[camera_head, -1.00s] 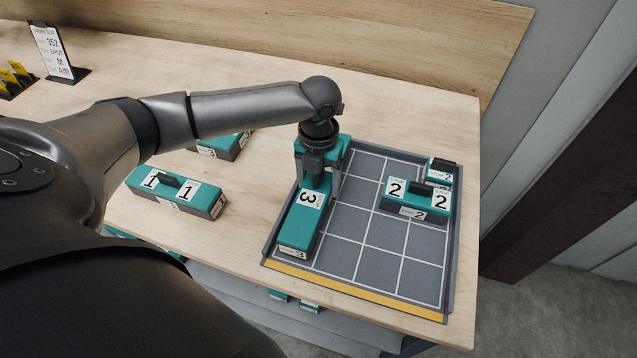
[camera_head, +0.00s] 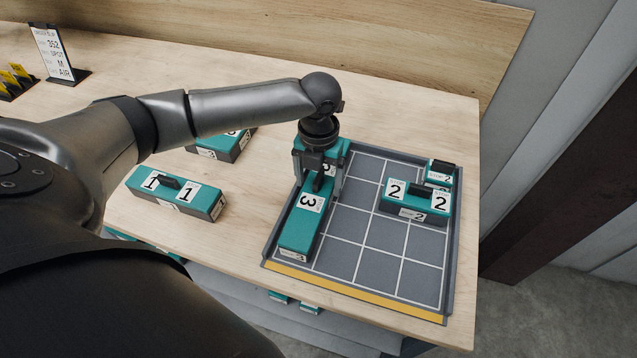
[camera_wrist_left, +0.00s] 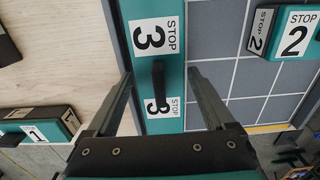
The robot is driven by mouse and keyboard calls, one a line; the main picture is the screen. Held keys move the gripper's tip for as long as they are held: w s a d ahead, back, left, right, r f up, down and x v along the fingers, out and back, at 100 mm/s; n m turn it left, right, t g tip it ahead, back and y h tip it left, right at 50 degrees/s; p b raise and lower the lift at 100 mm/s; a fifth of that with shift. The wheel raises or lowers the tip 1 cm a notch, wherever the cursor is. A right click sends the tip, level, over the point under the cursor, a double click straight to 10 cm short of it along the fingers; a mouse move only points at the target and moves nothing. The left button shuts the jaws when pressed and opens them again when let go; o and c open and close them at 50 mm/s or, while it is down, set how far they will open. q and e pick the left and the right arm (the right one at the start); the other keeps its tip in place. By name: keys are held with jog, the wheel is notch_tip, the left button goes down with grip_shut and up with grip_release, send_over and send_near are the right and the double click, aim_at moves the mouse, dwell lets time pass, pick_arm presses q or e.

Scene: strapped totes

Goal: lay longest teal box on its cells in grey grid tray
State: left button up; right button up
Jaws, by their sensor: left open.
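The longest teal box (camera_head: 300,226), labelled 3, lies flat in the grey grid tray (camera_head: 374,274) along its left edge. Its far part is partly hidden by my gripper. It also shows in the left wrist view (camera_wrist_left: 161,75), with its dark strap handle running between the fingers. My left gripper (camera_head: 321,190) is open above the box, with one finger on each side of the handle; in the left wrist view the fingers (camera_wrist_left: 160,85) stand apart from it. My right gripper is not in view.
A teal box labelled 2 (camera_head: 413,208) and a smaller one (camera_head: 439,170) sit at the tray's right. A teal box labelled 1 (camera_head: 170,200) and another labelled 3 (camera_head: 215,149) lie on the table left of the tray. Several tray cells in the middle and front are bare.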

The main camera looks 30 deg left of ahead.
aim_at(319, 176)
pick_arm(q)
notch_tip(319, 176, up, 10)
jog(key=shift+r+p, duration=0.25)
jog(key=shift+p, duration=0.4)
